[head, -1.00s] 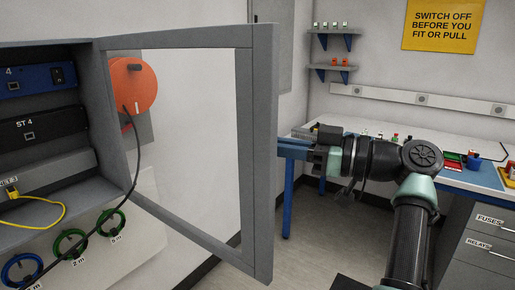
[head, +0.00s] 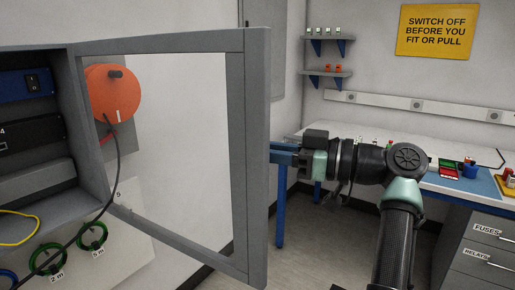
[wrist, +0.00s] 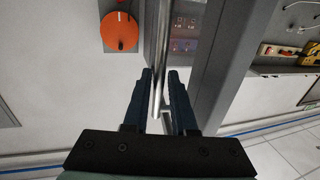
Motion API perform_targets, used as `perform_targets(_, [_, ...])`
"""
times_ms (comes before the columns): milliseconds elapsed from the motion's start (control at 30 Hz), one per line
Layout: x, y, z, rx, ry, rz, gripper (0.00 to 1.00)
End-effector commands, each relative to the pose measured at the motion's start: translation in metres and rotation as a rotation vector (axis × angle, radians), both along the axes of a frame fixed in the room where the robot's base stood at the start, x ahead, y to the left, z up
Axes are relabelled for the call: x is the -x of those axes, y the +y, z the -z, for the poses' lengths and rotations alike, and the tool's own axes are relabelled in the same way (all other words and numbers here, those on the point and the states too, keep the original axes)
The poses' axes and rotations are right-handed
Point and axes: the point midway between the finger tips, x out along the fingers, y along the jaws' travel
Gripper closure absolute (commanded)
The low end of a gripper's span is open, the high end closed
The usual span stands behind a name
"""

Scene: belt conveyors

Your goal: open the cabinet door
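The cabinet door (head: 258,150) is a grey frame around a clear pane. It stands swung open, hinged at the left on the grey cabinet (head: 90,150), whose inside shows. My gripper (head: 277,152) is at the free right edge of the door, and its blue fingers reach behind the frame in the head view. The head view hides the handle.
An orange disc (head: 108,92) with a dark cable is on the wall behind the pane. A workbench (head: 450,185) with drawers stands at the right, near my arm. Wall shelves (head: 326,73) hang above it. Some floor (head: 315,240) is clear between door and bench.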

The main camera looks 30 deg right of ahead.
Motion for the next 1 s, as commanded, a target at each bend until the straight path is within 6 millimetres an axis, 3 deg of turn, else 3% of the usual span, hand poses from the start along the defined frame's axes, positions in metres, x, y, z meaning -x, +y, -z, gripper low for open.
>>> perform_targets(367, [0.005, -0.006, 0.0, -0.002, -0.002, 0.006, 0.73])
perform_targets(1000, [0.09, -0.082, 0.0, -0.001, -0.001, 0.003, 0.73])
